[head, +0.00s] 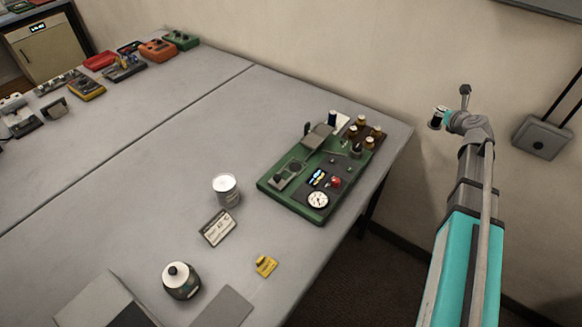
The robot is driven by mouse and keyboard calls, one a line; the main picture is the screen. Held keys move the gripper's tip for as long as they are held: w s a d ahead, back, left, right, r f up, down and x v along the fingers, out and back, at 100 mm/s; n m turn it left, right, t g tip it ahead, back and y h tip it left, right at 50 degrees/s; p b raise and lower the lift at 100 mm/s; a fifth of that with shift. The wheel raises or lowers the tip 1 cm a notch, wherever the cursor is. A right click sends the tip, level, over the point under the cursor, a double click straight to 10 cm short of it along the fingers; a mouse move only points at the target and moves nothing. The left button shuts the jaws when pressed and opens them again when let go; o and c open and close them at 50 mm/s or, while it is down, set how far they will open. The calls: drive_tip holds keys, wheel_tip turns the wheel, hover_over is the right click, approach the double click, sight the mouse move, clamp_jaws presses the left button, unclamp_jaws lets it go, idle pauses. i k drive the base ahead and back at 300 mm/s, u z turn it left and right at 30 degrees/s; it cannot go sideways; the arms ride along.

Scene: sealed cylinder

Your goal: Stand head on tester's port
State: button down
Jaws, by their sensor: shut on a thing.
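The tester (293,205) is a green board at the right end of the table. It carries a round white dial (318,200), a red knob (336,182), small displays and a raised grey block (318,137). I cannot tell which fitting is the port. My gripper (441,115) is at the upper right, beyond the table's right edge and apart from the tester. It is shut on a small dark piece with a pale top (436,121), probably the head. Its details are too small to make out, and the fingers hardly show.
Brass-topped pieces stand on a brown rack (376,132) behind the tester. Several devices line the far left; the table's middle is clear.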

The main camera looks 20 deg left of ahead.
sight(296, 166)
drive_tip(key=u, duration=0.05)
drive_tip(key=k, duration=2)
drive_tip(key=u, duration=0.55)
drive_tip(key=i, duration=1)
